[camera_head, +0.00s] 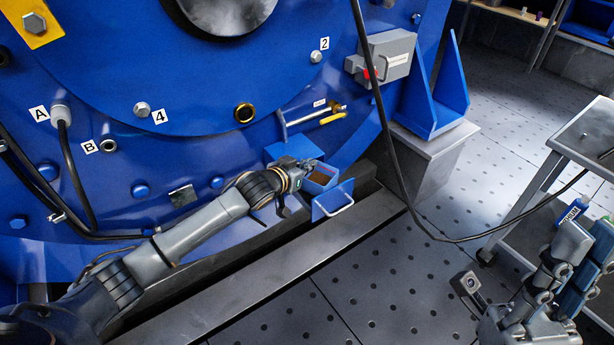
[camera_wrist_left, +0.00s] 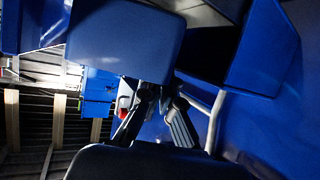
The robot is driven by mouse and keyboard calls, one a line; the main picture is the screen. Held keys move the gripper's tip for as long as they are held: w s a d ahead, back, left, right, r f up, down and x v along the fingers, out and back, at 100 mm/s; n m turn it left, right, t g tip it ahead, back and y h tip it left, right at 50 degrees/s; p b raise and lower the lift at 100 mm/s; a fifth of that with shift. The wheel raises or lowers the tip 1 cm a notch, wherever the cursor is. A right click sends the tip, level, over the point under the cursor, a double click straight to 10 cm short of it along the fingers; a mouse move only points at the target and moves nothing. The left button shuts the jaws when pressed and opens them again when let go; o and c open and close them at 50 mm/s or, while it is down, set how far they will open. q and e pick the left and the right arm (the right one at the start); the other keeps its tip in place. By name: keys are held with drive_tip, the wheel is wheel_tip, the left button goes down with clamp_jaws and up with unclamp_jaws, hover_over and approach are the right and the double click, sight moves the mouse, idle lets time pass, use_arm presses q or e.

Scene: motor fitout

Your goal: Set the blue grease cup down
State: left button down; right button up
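The blue grease cup (camera_head: 573,212), a small blue cylinder with pale lettering, shows at the tip of my right gripper (camera_head: 580,235), at the right of the head view. The gripper's grey fingers appear shut on it and hide its lower part. It is held tilted near the side of a grey metal table. My left gripper (camera_head: 300,178) is at a pulled-out blue drawer (camera_head: 320,178) low on the blue motor housing. In the left wrist view its two dark fingers (camera_wrist_left: 163,100) stand apart beside a blue panel (camera_wrist_left: 125,40), with nothing seen between them; their tips are partly hidden.
The drawer front (camera_head: 333,200) with its handle juts out over a dark beam (camera_head: 270,245). The grey table (camera_head: 590,135) stands at the right. A blue bracket (camera_head: 433,105) rests on a grey block.

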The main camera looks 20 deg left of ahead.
sight(307, 175)
use_arm(q)
wheel_tip(307, 175, down, 4)
drive_tip(key=shift+r+b, duration=0.25)
drive_tip(key=shift+b, duration=0.7)
drive_tip(key=shift+w+a+f, duration=0.1)
drive_tip(key=shift+a, duration=0.05)
drive_tip(key=c, duration=1.8)
unclamp_jaws()
